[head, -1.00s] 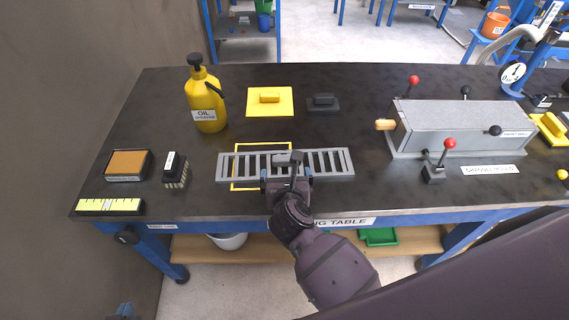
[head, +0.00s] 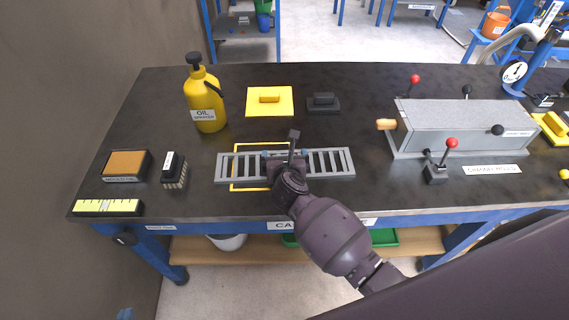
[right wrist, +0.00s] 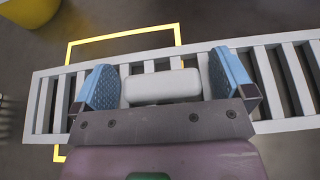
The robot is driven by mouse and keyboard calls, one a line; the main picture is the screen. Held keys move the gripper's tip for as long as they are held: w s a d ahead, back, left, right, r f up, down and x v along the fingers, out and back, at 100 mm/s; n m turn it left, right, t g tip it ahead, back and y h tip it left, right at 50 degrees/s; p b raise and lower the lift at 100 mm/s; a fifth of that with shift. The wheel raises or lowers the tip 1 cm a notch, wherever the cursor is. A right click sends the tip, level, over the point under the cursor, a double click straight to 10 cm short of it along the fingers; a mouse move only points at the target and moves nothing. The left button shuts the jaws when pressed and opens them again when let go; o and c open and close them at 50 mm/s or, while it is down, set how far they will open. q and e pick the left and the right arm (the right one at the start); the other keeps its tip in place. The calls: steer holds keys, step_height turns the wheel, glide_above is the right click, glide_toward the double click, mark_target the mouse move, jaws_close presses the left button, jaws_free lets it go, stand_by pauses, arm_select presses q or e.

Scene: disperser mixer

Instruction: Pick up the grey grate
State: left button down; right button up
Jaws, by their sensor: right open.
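The grey grate (head: 335,163) lies flat near the front edge of the dark table, partly over a yellow outlined square (head: 262,145). It also shows in the right wrist view (right wrist: 290,85), with a pale handle block (right wrist: 162,88) on its middle. My right gripper (head: 284,154) is over the middle of the grate. In the right wrist view its blue-padded fingers (right wrist: 164,84) are apart, one on each side of the handle, with gaps visible. My arm hides part of the grate in the head view. My left gripper (head: 125,313) only just shows at the lower left; its jaws are unclear.
To the left stand a yellow oil bottle (head: 206,100), a brush (head: 174,170), a brown-topped block (head: 126,165) and a yellow ruler block (head: 108,207). Behind are a yellow float (head: 270,101) and a black float (head: 323,104). A grey box (head: 460,128) with levers stands right.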

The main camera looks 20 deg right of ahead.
steer(key=shift+c, duration=0.2)
steer(key=c, duration=1)
steer(key=shift+c, duration=0.8)
steer(key=shift+r, duration=0.15)
